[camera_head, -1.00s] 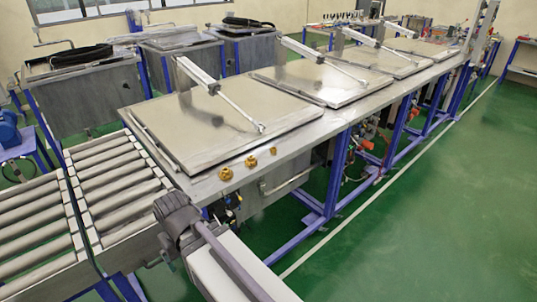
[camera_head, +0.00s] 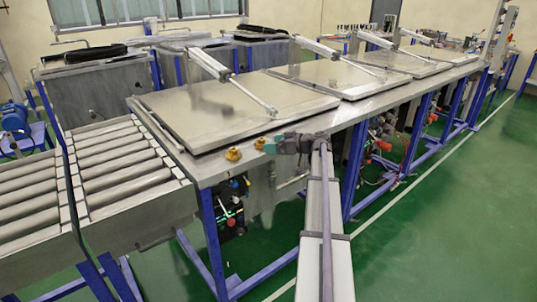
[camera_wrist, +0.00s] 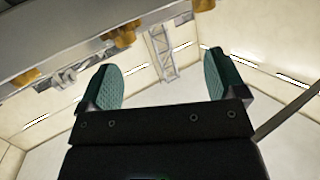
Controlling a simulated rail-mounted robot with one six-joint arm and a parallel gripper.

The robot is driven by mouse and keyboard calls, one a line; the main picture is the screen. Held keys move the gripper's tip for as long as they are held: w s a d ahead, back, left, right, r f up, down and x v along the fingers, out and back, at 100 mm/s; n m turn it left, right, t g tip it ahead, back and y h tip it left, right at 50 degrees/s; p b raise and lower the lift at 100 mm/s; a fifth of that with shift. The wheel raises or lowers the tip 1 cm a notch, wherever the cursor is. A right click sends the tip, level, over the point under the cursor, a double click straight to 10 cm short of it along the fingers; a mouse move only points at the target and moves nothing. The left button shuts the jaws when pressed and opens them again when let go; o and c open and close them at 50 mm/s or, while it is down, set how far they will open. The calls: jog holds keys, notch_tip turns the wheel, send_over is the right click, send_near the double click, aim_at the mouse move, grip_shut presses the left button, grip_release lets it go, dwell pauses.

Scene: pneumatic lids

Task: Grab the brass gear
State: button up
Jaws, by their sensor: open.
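Several small brass parts sit along the front edge of the metal bench. In the head view one brass gear (camera_head: 233,154) and a second brass part (camera_head: 260,143) show; a third is hidden behind my gripper. I cannot tell which shape each has. In the wrist view, brass parts show at the left (camera_wrist: 26,78), upper middle (camera_wrist: 122,35) and top (camera_wrist: 203,5). My gripper (camera_head: 270,147) is at the bench edge, just right of the second part. Its teal-padded fingers (camera_wrist: 163,75) are wide apart with nothing between them.
The steel bench (camera_head: 200,176) carries large flat lids (camera_head: 235,105) with pneumatic cylinders (camera_head: 210,65). A roller conveyor (camera_head: 115,165) stands at the left. Blue legs (camera_head: 357,165) and hoses are under the bench. The green floor (camera_head: 450,220) in front is clear.

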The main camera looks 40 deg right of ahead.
aim_at(265, 140)
jog(key=s+d+t+h, duration=0.1)
jog(key=d, duration=0.4)
jog(key=b+x, duration=0.2)
jog(key=x, duration=0.9)
jog(key=shift+a+f, duration=0.1)
jog(key=shift+f, duration=0.1)
jog(key=shift+r, duration=0.1)
jog(key=c, duration=1.2)
